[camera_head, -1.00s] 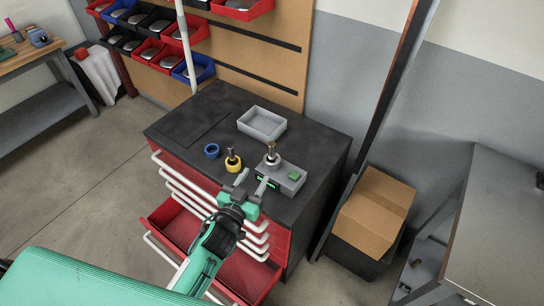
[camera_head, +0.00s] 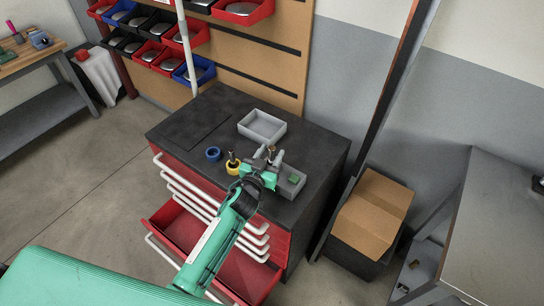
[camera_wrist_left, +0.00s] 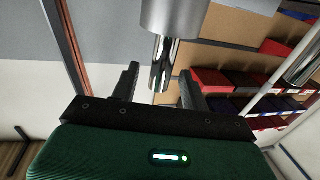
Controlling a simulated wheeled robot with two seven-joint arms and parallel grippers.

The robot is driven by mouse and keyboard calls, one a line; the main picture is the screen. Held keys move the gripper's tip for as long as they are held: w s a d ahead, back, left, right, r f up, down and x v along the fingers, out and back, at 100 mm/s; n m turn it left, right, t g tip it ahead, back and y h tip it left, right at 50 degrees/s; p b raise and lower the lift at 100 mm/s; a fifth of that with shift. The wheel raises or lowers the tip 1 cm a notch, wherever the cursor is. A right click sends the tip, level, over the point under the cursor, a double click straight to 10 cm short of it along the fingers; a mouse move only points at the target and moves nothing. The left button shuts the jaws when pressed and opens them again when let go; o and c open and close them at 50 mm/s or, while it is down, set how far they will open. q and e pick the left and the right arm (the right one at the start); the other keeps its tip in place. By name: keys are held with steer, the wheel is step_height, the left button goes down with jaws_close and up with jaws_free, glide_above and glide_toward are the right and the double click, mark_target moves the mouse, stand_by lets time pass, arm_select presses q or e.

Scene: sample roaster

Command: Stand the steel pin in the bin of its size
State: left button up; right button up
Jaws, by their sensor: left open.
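In the left wrist view the pin (camera_wrist_left: 163,62) shows as a narrow shank joined to a wider steel cylinder (camera_wrist_left: 173,18). My left gripper (camera_head: 270,154) is open, with its fingers on either side of the narrow shank; a gap shows on both sides in the left wrist view (camera_wrist_left: 158,85). Its arm hides part of the grey box. Another upright pin (camera_head: 232,156) stands in a yellow ring (camera_head: 233,168). My right gripper is out of view.
A blue ring (camera_head: 213,153) and an empty grey tray (camera_head: 262,126) sit on the dark cabinet top (camera_head: 196,122). Red, blue and black wall bins (camera_head: 194,71) hang behind. A red drawer (camera_head: 179,234) stands open below. A cardboard box (camera_head: 372,213) is at the right.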

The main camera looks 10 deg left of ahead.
arm_select(q)
steer(key=shift+w+d, duration=0.15)
steer(key=shift+w, duration=0.55)
steer(key=shift+c, duration=0.4)
steer(key=shift+r, duration=0.1)
jaws_close()
